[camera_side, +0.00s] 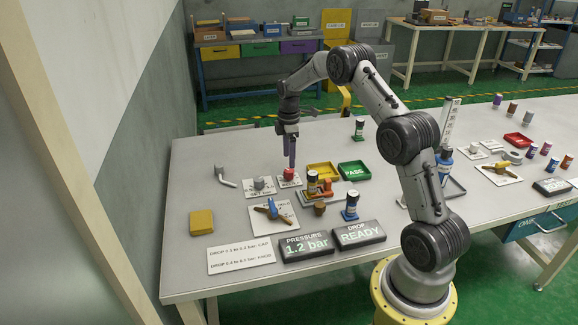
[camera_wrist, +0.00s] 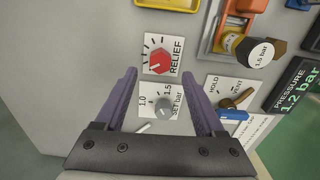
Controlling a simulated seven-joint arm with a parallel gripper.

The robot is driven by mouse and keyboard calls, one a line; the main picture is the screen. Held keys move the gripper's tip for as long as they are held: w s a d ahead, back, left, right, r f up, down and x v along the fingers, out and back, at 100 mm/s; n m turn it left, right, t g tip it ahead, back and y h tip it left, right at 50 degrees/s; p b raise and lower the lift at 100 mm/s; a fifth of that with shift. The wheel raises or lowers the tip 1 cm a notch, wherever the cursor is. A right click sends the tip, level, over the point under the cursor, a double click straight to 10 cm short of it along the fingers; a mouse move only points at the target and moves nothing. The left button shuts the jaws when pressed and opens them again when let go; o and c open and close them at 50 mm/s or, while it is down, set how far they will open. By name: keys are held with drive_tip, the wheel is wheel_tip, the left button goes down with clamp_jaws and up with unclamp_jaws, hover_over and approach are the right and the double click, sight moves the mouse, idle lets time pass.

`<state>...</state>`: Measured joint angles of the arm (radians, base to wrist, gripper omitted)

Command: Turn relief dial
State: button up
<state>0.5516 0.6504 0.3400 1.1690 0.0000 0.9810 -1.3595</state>
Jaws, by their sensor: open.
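The relief dial is a red knob on a white plate marked RELIEF; it shows in the side view (camera_side: 289,174) and in the wrist view (camera_wrist: 160,62). My gripper (camera_side: 291,166) points straight down with its purple fingertips just above or at the red knob; I cannot tell if they touch it. In the wrist view, my gripper (camera_wrist: 160,74) is open and empty between the fingers, with the red knob a little beyond the tips.
A grey set bar dial (camera_wrist: 165,107) sits close beside the relief plate. A yellow tray (camera_side: 322,170), a green PASS tray (camera_side: 354,171) and an orange fixture (camera_side: 326,188) stand to the right. The pressure display (camera_side: 306,246) reads 1.2 bar; the drop display (camera_side: 359,234) reads READY.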

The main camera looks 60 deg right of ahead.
sight(289, 170)
wheel_tip(289, 170, up, 8)
drive_tip(key=shift+r, duration=0.15)
idle(0.3)
